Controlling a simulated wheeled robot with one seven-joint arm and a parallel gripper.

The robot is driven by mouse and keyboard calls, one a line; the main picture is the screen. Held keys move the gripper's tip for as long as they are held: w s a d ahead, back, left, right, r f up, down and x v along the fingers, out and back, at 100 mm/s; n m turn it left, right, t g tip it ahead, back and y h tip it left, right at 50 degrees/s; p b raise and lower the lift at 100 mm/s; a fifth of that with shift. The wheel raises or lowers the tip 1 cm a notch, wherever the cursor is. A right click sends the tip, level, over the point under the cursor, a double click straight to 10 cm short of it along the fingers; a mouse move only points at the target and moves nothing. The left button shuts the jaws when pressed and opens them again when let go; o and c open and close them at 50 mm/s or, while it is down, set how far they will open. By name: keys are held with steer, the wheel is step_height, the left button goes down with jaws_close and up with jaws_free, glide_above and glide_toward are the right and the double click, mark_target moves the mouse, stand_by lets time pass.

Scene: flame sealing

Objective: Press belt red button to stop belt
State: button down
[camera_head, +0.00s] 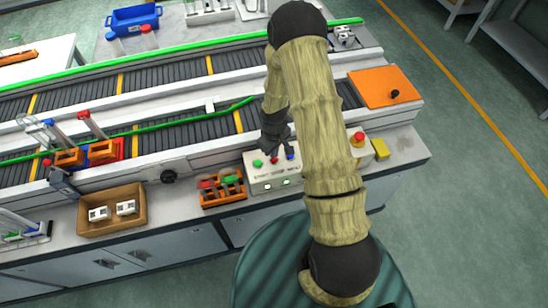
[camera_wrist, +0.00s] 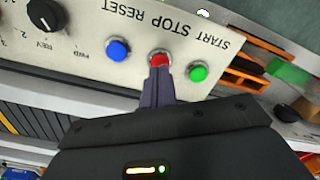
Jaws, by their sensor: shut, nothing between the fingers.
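The belt control box (camera_head: 268,181) is a pale panel with green, red and blue buttons at the front edge of the belt table. The red button (camera_wrist: 159,59) sits between the green button (camera_wrist: 198,73) and the blue button (camera_wrist: 117,49), by the word STOP. My gripper (camera_wrist: 158,73) is shut and empty. Its fingertips are right at the red button and hide part of it; I cannot tell whether they touch or press it. In the head view the red button (camera_head: 274,160) shows just below my gripper (camera_head: 277,149).
An orange rack (camera_head: 223,199) stands left of the box, and a cardboard box (camera_head: 112,220) further left. A red emergency knob (camera_head: 358,139) on a yellow base is to the right. The belt (camera_head: 185,133) runs behind. A black dial (camera_wrist: 45,17) is on the panel.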

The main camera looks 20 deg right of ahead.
steer(key=shift+f+b, duration=0.6)
steer(key=shift+f, duration=0.3)
stand_by(0.5)
step_height(320, 180, up, 8)
steer(key=p, duration=0.5)
steer(key=shift+p, duration=0.3)
stand_by(0.8)
steer(key=s+r+m+t+b, duration=0.1)
steer(key=s+r+m, duration=0.2)
steer(key=s+r, duration=0.4)
steer(key=s+r+m+t+b, duration=0.1)
steer(key=s+r, duration=0.6)
steer(key=r, duration=0.7)
steer(key=shift+s+r+m+t+b, duration=0.25)
steer(key=shift+m+b, duration=0.3)
steer(key=shift+m, duration=0.45)
stand_by(0.4)
